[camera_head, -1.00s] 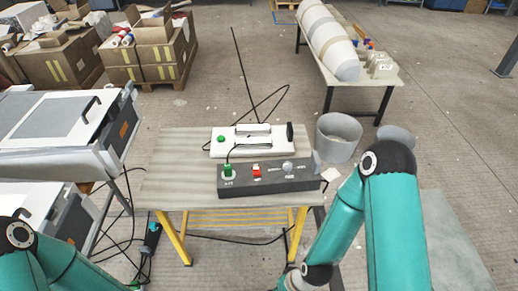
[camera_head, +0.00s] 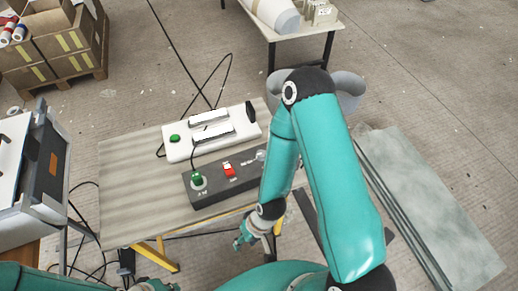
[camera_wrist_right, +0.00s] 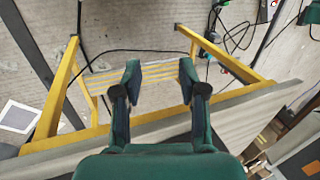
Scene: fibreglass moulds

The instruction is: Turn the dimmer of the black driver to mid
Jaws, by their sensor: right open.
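The black driver (camera_head: 212,186) is a long dark box on the workbench. It bears a green plug (camera_head: 197,178), a red switch (camera_head: 229,169) and a pale round dimmer knob (camera_head: 261,155) at its right. My right forearm covers the box's right end and crowds the knob; its setting is too small to read. My right gripper (camera_head: 244,238) is below the bench's front edge, apart from the driver. In the right wrist view the right gripper (camera_wrist_right: 160,82) is open and empty, with the bench edge and yellow legs beyond. My left gripper is out of view.
A white unit with a green button (camera_head: 175,139) lies behind the driver. The workbench (camera_head: 135,190) is bare at its left. A grey bucket (camera_head: 348,86) shows behind my right elbow. Black cables (camera_head: 190,75) trail behind the bench, and a white machine (camera_head: 30,180) stands left.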

